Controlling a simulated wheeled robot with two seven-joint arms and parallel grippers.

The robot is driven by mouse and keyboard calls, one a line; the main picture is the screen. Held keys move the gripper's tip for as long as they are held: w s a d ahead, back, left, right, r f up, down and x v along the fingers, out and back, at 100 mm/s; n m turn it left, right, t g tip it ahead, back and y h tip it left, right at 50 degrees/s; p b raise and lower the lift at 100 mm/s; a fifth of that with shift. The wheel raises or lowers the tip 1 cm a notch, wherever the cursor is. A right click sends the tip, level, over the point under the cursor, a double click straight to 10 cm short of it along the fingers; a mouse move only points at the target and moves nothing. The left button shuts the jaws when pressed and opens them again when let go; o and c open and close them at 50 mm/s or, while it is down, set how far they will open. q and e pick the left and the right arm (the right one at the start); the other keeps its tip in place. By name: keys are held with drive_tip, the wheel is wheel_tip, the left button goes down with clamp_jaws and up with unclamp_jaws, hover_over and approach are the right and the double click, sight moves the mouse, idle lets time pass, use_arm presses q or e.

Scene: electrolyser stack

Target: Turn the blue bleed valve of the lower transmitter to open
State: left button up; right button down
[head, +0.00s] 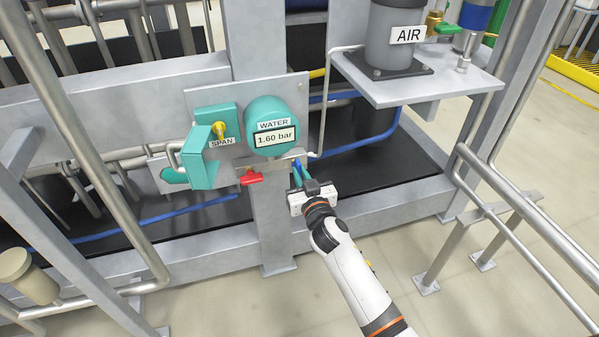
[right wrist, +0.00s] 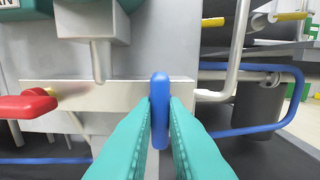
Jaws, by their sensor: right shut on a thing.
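The lower transmitter (head: 274,126) is a round teal housing with a WATER label and a 1.60 bar display. Below it runs a metal manifold bar (right wrist: 90,95). The blue bleed valve handle (right wrist: 160,105) stands upright at the bar's right part in the right wrist view, and a bit of it shows in the head view (head: 296,163). My right gripper (head: 299,172) is shut on the blue handle, with its teal fingers on both sides of it in the right wrist view (right wrist: 160,125). My left gripper is not in view.
A red valve handle (head: 251,178) sits left on the same bar; it also shows in the right wrist view (right wrist: 27,104). The AIR unit's shelf (head: 440,85) juts out at upper right.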

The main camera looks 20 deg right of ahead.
drive_tip(key=n, duration=0.3)
drive_tip(key=shift+n, duration=0.4)
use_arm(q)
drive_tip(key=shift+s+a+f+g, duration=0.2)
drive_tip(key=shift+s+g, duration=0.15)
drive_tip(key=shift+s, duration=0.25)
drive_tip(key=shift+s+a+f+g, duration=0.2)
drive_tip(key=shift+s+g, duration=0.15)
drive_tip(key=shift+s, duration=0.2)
use_arm(e)
drive_tip(key=shift+n, duration=0.3)
drive_tip(key=shift+n+p, duration=0.3)
drive_tip(key=shift+n, duration=0.6)
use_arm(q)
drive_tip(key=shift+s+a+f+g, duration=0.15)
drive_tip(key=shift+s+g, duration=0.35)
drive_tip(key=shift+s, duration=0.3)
use_arm(e)
drive_tip(key=shift+n, duration=1.4)
